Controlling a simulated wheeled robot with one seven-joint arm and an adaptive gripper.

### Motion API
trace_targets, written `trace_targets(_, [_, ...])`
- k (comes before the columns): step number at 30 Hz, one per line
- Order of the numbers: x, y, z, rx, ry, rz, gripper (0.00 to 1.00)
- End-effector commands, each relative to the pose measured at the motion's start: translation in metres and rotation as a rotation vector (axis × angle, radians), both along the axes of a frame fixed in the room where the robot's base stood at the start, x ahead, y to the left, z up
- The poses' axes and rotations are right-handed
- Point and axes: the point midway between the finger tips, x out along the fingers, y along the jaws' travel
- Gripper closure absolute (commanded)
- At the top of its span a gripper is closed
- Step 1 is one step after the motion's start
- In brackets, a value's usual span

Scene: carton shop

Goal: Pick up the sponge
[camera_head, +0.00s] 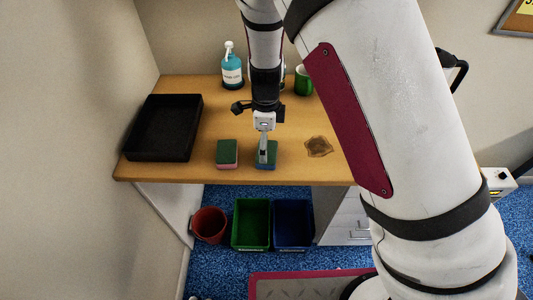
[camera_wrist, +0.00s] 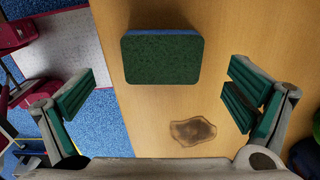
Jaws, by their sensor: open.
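Two sponges lie near the front edge of the table in the head view. One is green on top and blue below (camera_head: 266,160); the other, to its left, is green over pink (camera_head: 227,153). My gripper (camera_head: 264,155) is over the blue-and-green sponge and hides part of it. In the wrist view this sponge (camera_wrist: 161,58) lies flat, green side up, in the upper middle. My open gripper (camera_wrist: 160,98) has its fingers wide apart to the left and right, below the sponge in the picture. Nothing is held. The pink sponge is out of the wrist view.
A brown stain (camera_head: 318,147) marks the table (camera_head: 190,171) right of the sponges. A black tray (camera_head: 165,127) is at the left, a soap bottle (camera_head: 232,66) and green mug (camera_head: 303,81) at the back. A red bucket (camera_head: 209,224), green bin (camera_head: 251,223) and blue bin (camera_head: 293,223) stand below.

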Motion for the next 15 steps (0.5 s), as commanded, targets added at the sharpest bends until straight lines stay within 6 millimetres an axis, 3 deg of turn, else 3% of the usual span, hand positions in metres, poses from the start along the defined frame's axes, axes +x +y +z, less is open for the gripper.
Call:
trace_targets(9, [0.001,-0.003,-0.039,-0.002,0.003,0.000,0.02])
trace_targets(15, [0.002,-0.002,-0.051,0.000,0.001,0.001,0.02])
